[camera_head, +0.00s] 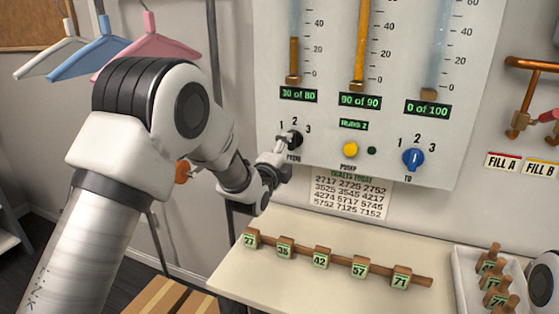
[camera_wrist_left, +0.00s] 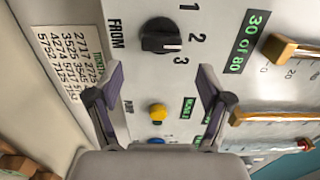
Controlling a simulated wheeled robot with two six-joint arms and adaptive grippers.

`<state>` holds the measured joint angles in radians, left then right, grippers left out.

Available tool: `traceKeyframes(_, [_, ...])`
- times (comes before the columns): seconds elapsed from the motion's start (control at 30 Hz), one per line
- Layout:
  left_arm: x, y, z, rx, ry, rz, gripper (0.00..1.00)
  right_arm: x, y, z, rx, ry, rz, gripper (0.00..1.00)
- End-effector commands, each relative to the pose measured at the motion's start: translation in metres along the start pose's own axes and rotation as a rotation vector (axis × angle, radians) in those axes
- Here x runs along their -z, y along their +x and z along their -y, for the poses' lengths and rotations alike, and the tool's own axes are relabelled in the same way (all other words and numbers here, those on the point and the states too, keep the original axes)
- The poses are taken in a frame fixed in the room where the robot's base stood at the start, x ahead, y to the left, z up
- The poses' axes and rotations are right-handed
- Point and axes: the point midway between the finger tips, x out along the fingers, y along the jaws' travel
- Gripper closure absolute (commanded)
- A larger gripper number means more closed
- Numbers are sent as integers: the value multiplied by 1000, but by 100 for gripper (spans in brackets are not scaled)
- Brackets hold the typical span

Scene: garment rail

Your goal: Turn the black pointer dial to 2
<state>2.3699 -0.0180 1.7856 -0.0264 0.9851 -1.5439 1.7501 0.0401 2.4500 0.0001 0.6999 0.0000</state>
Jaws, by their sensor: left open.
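The black pointer dial (camera_head: 296,138) sits on the lower left of the white panel, above the label FROM, with 1, 2 and 3 around it. The left wrist view shows the dial (camera_wrist_left: 158,38) closer; its raised bar lies toward the 2 and 3 side, but its exact setting is hard to tell. My left gripper (camera_head: 284,148) is in front of the panel just below the dial and partly covers it. In the left wrist view its fingers (camera_wrist_left: 160,80) are spread and empty, with the dial beyond the fingertips.
A yellow button (camera_head: 350,149) and a blue dial (camera_head: 413,158) are right of the black dial. Above are three gauges with displays. A shelf (camera_head: 330,245) below bears a rod with numbered blocks. A white tray (camera_head: 462,280) stands at right.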

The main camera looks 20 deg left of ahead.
Motion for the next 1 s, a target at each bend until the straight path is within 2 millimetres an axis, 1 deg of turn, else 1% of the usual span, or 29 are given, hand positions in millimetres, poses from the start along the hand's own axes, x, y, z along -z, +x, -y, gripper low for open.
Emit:
traceKeyframes(0.03, [0,-14,0,-3,0,0,21,0,0,0,0,0,0,100])
traceKeyframes(0.1, [0,-31,0,-2,0,0,21,0,0,0,0,0,0,100])
traceKeyframes(0.2, [0,-48,0,-2,0,0,21,0,0,0,0,0,0,100])
traceKeyframes(0.3, [0,-58,0,0,0,0,21,0,0,0,0,0,0,100])
traceKeyframes(0.7, [0,-60,0,0,0,0,21,0,0,0,0,0,0,100])
traceKeyframes(0.77, [0,-60,-3,-5,-4,0,21,0,0,0,0,0,0,100])
traceKeyframes(0.83, [0,-62,-17,-36,-34,2,21,0,0,0,0,0,0,100])
traceKeyframes(0.87, [-1,-65,-28,-61,-58,4,21,0,0,0,0,0,0,100])
traceKeyframes(0.97, [-3,-81,-88,-197,-193,27,21,0,0,0,0,0,0,100])
traceKeyframes(1.0, [-4,-92,-119,-271,-269,48,21,0,0,0,0,0,0,100])
